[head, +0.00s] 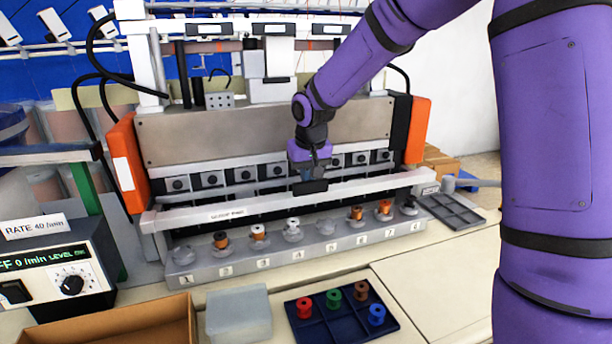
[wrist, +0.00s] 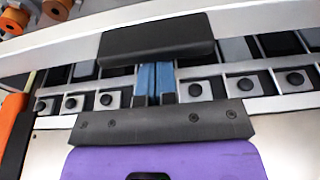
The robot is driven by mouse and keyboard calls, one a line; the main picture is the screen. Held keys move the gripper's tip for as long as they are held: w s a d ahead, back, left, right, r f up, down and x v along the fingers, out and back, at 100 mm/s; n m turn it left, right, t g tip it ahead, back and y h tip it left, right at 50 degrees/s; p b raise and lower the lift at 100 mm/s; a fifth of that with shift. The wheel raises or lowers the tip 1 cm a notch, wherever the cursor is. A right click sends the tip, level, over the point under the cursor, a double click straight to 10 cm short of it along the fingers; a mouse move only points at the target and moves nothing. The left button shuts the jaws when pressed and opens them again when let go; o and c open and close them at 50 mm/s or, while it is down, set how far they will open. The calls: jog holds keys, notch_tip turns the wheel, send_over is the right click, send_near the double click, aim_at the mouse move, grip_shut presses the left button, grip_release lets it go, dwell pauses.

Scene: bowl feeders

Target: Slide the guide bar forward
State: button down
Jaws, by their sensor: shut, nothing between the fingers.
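The guide bar (head: 250,209) is a long pale rail across the front of the machine, with a label on its left part. A black grip pad (head: 310,187) sits at its middle; the pad also shows in the wrist view (wrist: 157,39). My gripper (head: 307,176) is just behind the bar at this pad, pointing down. In the wrist view its two blue fingers (wrist: 154,84) are together with nothing between them, their tips at the pad's edge. I cannot tell whether they touch the pad.
Numbered stations (head: 328,226) holding several spools lie in front of the bar. A dark blue spool tray (head: 340,330), a translucent box (head: 238,314) and a cardboard box (head: 120,328) are nearer me. Orange end blocks (head: 128,165) flank the machine. A dark empty tray (head: 450,211) lies at right.

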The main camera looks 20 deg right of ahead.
jog(key=shift+s+f, duration=0.35)
jog(key=shift+f, duration=0.45)
jog(key=shift+w+r, duration=0.15)
jog(key=shift+r, duration=0.45)
jog(key=shift+w+r, duration=0.15)
jog(key=shift+r, duration=0.4)
jog(key=w+v, duration=0.1)
jog(key=v, duration=0.5)
jog(key=shift+w+r, duration=0.2)
jog(key=shift+r, duration=0.35)
jog(key=s+d+r+t, duration=0.1)
jog(key=s+d+r, duration=0.15)
jog(key=s, duration=0.55)
jog(key=s+d+r, duration=0.1)
jog(key=s+r, duration=0.3)
jog(key=s, duration=0.4)
jog(key=s+d+f+t, duration=0.1)
jog(key=s+d, duration=0.2)
jog(key=s, duration=1.4)
jog(key=shift+s+d+f+t, duration=0.2)
jog(key=shift+s+t, duration=0.1)
jog(key=shift+s, duration=0.1)
